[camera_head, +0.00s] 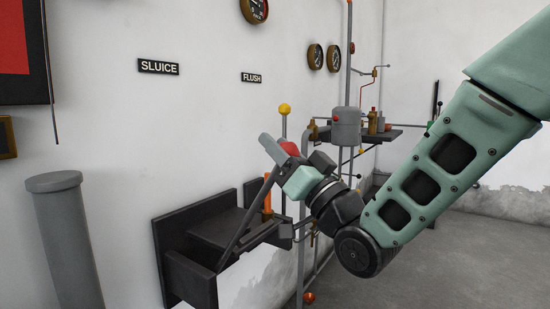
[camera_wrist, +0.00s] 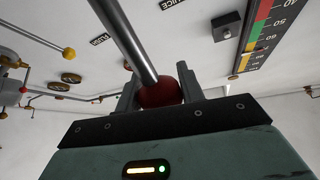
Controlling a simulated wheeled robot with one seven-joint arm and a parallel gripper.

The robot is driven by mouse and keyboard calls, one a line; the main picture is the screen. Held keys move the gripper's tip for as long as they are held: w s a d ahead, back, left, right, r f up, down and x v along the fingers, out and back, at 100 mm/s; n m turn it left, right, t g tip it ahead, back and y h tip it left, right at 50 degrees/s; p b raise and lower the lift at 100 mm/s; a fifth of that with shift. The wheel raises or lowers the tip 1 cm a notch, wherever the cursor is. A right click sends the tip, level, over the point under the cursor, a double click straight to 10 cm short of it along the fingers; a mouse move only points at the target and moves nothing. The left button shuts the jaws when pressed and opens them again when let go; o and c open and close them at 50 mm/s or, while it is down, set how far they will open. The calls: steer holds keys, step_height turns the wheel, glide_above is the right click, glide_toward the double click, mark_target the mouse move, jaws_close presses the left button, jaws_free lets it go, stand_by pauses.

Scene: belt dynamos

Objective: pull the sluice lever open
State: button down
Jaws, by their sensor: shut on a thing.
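The sluice lever is a grey rod (camera_head: 246,217) that rises tilted to the right out of a dark bracket (camera_head: 183,262) below the SLUICE sign (camera_head: 158,67). Its red ball knob (camera_head: 289,148) is at the rod's upper end. My gripper (camera_head: 284,153) is shut on this knob, with fingers partly covering it in the head view. In the wrist view the red knob (camera_wrist: 160,93) sits between my two fingers, and the rod (camera_wrist: 125,40) runs up and left from it.
A second lever with a yellow ball (camera_head: 285,109) stands just behind my gripper, near the FLUSH sign (camera_head: 251,77). A grey pillar (camera_head: 66,235) is at left. A shelf with a grey tank (camera_head: 346,128) and pipes is beyond. Open floor lies at right.

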steer(key=shift+s+d+f, duration=0.1)
steer(key=shift+d+f, duration=0.15)
steer(key=shift+f, duration=0.05)
steer(key=c, duration=0.9)
jaws_free()
